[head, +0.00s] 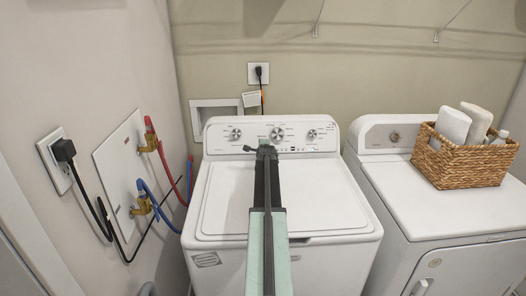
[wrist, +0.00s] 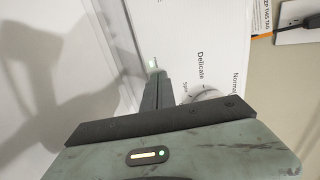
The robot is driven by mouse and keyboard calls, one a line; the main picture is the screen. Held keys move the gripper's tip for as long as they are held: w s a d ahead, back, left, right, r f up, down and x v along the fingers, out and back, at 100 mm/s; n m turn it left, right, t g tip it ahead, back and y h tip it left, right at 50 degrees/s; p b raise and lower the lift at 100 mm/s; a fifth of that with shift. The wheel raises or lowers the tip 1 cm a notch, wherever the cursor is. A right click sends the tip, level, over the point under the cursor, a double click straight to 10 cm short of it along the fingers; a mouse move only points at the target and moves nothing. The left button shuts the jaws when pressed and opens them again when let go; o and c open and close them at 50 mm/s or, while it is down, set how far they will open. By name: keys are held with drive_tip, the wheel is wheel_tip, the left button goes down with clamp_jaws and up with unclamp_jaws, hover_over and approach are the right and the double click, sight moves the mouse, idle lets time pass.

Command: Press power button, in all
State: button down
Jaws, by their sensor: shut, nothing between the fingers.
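The white washer (head: 228,205) stands in the middle of the head view. Its control panel (head: 298,122) carries three round knobs, with the middle knob (head: 277,134) just right of my gripper. My gripper (head: 265,146) is shut and empty, reaching over the lid to the lower part of the panel. In the wrist view my gripper (wrist: 158,80) has its fingertips at the panel beside a small pale, bright spot (wrist: 152,64) with tiny text. I cannot tell whether this spot is the power button, or whether the tips touch it. A knob (wrist: 207,94) is partly hidden behind the gripper.
A dryer (head: 440,215) stands at right, with a wicker basket (head: 465,160) of towels and a bottle on top. Red and blue hoses (head: 146,186) hang on the left wall near an outlet (head: 54,158). Another outlet (head: 258,74) is on the back wall.

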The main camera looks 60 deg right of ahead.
drive_tip(key=p+v, duration=0.6)
drive_tip(key=v, duration=0.8)
